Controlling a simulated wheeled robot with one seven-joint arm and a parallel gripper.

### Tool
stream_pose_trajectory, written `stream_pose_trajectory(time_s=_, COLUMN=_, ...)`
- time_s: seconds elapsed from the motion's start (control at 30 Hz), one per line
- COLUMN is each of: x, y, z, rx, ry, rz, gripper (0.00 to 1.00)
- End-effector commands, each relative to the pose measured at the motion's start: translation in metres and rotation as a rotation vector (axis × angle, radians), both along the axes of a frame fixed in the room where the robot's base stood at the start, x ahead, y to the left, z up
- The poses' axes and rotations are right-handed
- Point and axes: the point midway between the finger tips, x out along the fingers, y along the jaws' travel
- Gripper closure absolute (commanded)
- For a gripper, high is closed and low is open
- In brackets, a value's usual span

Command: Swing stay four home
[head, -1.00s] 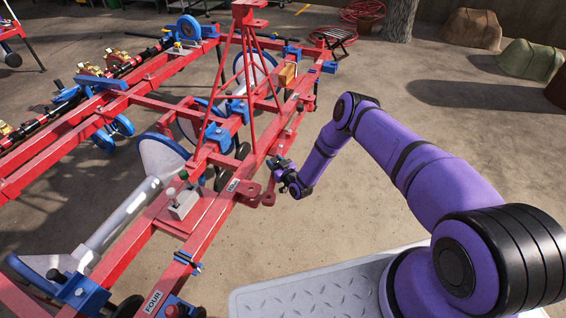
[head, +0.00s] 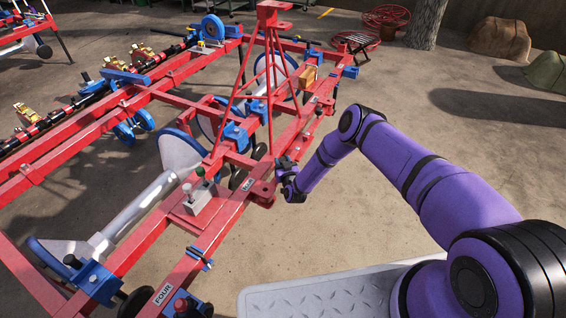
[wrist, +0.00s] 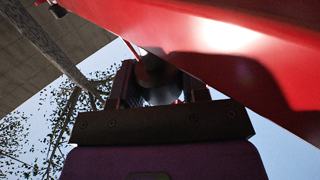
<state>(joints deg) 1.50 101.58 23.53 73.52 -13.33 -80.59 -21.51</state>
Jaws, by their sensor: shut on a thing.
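My gripper (head: 285,166) is beside the near red beam (head: 222,218), by a small red lug (head: 264,192) and a white label whose lettering is too small to read. In the wrist view my gripper (wrist: 158,80) is shut on a dark rounded piece (wrist: 156,68), with red metal (wrist: 225,45) close above and to the right. I cannot tell whether this piece belongs to the stay. A label reading FOUR (head: 163,295) is on the near end of the beam. My gripper hides where the held piece joins the frame.
A grey block with knobs (head: 199,199) sits on the frame, left of my gripper. A red upright tower (head: 270,65) rises behind. White-and-blue discs and a silver tube (head: 140,215) lie inside the frame. The floor right of my arm is open.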

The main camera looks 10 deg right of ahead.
Motion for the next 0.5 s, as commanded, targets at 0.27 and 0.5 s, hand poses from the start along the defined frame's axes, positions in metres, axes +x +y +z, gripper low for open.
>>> stream_pose_trajectory(time_s=0.27, x=0.0008, y=0.0022, z=0.0012, rx=0.001, ry=-0.001, rz=0.004, gripper=0.33)
stream_pose_trajectory(time_s=0.5, x=-0.0041, y=0.0012, z=0.0009, rx=0.001, ry=-0.001, rz=0.003, gripper=0.33)
